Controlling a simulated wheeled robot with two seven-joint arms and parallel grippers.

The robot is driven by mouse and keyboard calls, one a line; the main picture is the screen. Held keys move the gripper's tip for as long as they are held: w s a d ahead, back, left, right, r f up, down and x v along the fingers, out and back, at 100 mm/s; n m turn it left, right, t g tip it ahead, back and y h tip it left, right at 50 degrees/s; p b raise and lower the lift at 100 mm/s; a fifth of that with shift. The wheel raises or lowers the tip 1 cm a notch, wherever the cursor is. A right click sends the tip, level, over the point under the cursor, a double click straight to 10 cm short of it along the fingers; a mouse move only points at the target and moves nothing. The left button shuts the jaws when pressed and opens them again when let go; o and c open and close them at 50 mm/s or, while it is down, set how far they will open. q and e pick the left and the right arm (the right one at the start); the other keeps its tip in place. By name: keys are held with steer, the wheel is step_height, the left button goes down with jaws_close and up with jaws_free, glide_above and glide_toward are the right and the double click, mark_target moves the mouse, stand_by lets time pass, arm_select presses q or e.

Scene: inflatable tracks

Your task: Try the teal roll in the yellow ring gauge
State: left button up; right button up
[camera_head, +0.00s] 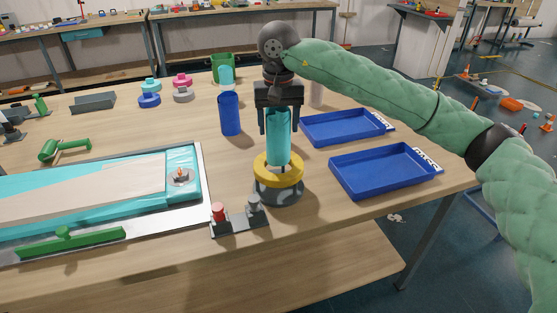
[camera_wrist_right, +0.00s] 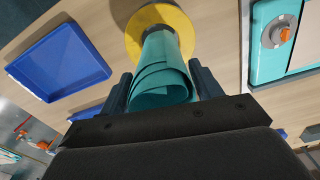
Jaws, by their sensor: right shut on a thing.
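My right gripper (camera_head: 279,130) is shut on the upright teal roll (camera_head: 278,148). The roll's lower end is at the opening of the yellow ring gauge (camera_head: 291,172), which sits on a grey round base (camera_head: 280,194). In the right wrist view, the loosely coiled teal roll (camera_wrist_right: 160,78) stands between the fingers of the right gripper (camera_wrist_right: 162,90). Its far end overlaps the middle of the yellow ring (camera_wrist_right: 135,40). I cannot tell how far, if at all, the roll is inside the ring. My left gripper is not in view.
Two blue trays (camera_head: 384,186) (camera_head: 345,139) stand right of the gauge. A blue cylinder (camera_head: 230,127) stands behind it to the left. A small block with red and grey knobs (camera_head: 240,225) is in front. A teal-and-beige panel (camera_head: 90,190) fills the left.

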mark_target(278, 109)
steer(key=shift+r, duration=1.9)
